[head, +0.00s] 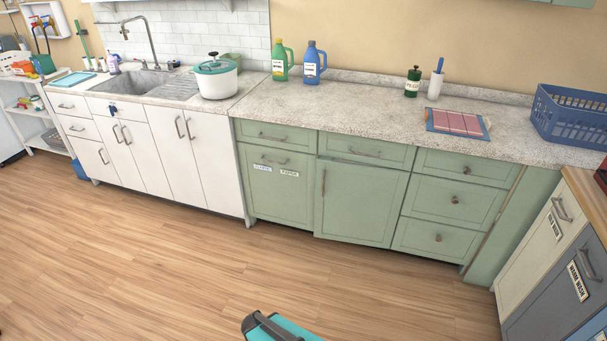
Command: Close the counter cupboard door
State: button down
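The green counter cupboard door (361,204) is in the middle of the head view, below a green drawer and left of a stack of drawers. Its upright handle (323,183) is near its left edge. The door looks slightly ajar: it stands a little proud of its neighbours, with a dark line along its top and its lower edge reaching below the front on its left. I cannot see inside the cupboard. My gripper is not in view.
The wooden floor (180,270) before the cupboards is clear. A teal and dark grey object (283,328) is cut off at the bottom edge; I cannot tell what it is. Grey and cream cabinets (560,270) stand at the right. Bottles and a blue basket (572,118) are on the counter.

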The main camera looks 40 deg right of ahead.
aim_at(355, 204)
jog(key=u, duration=0.2)
jog(key=i, duration=1.4)
jog(key=z, duration=0.2)
